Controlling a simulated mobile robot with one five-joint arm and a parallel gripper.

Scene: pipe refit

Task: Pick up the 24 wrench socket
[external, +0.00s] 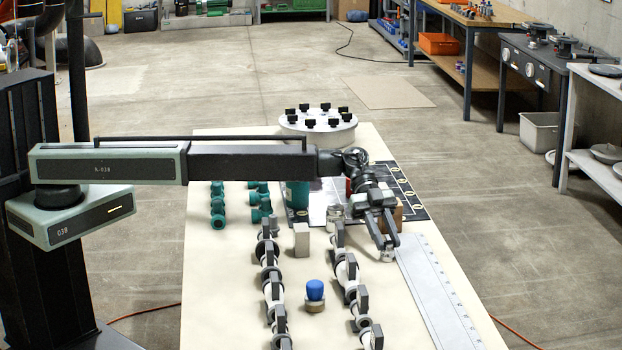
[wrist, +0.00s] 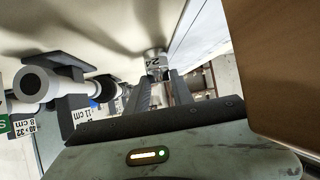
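A small silver wrench socket (wrist: 156,64) stands on the cream table, with an upside-down "24" on its side in the wrist view. It also shows in the external view (external: 386,256), just under my fingertips. My gripper (external: 384,238) reaches down to it, and its two dark fingers are apart with a gap between them. In the wrist view my gripper (wrist: 160,80) has its fingertips right at the socket, one near each side. I cannot tell whether they touch it.
A brown block (wrist: 270,60) is close on the right in the wrist view. Rows of valve-like fittings (external: 349,268) stand left of my gripper. A white ruler (external: 440,295) lies to the right. A blue-capped piece (external: 315,291) stands between the rows.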

